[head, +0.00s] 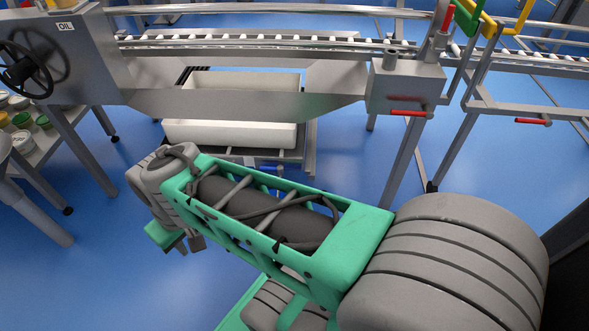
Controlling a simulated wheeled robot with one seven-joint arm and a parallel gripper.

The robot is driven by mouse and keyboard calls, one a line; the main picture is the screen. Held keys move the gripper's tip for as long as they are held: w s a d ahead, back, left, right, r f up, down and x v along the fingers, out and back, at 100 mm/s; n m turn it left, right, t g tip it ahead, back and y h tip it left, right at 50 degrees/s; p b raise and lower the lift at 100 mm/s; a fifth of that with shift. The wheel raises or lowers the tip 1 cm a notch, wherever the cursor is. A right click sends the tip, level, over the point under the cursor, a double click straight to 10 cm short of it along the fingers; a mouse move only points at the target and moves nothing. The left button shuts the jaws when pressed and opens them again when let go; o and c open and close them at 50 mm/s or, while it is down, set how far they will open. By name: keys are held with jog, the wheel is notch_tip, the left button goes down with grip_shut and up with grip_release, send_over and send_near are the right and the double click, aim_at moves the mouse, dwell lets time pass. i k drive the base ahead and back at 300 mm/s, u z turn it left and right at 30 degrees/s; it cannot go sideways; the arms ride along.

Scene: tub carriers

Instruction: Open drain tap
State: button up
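A small blue handle (268,167) shows just behind my arm, below the white tub's stand. It looks like a tap lever, but my arm partly hides it and I cannot tell its setting. A red lever (408,113) sticks out under the grey box at the right end of the machine, and another red lever (532,121) is farther right. I cannot tell which of these is the drain tap. My gripper (188,243) points down at the lower left, in front of the machine and apart from the levers. Its fingers are mostly hidden.
A white tub (230,134) stands under the grey machine trough (250,104). A black handwheel (25,68) and an OIL label are at the left. A side table (42,150) holds several small pots. Blue floor (90,270) is clear at the lower left.

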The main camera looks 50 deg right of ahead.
aim_at(280, 168)
jog(key=z, duration=1.45)
jog(key=k, duration=1.1)
jog(key=u, duration=1.25)
jog(key=i, duration=1.75)
jog(key=z, duration=0.85)
jog(key=i, duration=0.25)
jog(key=z, duration=0.35)
